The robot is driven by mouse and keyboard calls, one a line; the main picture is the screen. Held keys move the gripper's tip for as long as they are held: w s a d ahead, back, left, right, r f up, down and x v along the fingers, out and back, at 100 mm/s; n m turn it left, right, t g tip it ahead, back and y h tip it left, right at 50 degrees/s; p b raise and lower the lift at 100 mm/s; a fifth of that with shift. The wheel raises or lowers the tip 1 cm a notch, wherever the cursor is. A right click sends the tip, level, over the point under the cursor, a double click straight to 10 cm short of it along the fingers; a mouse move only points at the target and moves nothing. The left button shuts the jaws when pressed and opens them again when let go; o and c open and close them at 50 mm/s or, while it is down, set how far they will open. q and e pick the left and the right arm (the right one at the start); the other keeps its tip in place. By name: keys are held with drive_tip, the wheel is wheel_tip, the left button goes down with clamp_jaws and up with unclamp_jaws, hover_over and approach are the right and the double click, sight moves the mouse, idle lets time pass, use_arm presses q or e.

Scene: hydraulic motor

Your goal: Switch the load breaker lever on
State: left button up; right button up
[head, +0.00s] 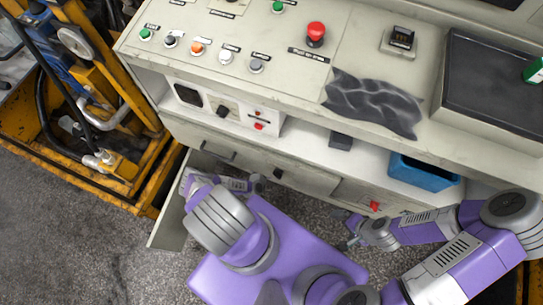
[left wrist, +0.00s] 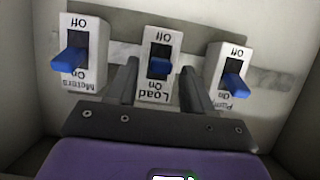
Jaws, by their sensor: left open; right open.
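The load breaker (left wrist: 160,62) is the middle of three white switches in the left wrist view. The printed "Off" is at the top of the picture and "On" below, both upside down. My left gripper (left wrist: 158,64) is open, one finger on each side of the lever; contact cannot be told. In the head view my left arm reaches to the cabinet by its open door (head: 170,205), and the breakers are hidden there. My right gripper (head: 350,231) is open and empty in front of the cabinet.
The Motors switch (left wrist: 76,62) and the Pump switch (left wrist: 230,75) flank the load breaker closely. Above are the console with a red button (head: 316,33), a shelf with a blue bin (head: 422,173), and a red handle (head: 375,206) near my right gripper. A yellow machine (head: 120,165) stands left.

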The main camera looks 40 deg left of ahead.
use_arm(q)
clamp_jaws()
drive_tip(key=g+p, duration=0.1)
drive_tip(key=p, duration=0.2)
drive_tip(key=shift+w+r, duration=0.1)
drive_tip(key=shift+r, duration=0.25)
unclamp_jaws()
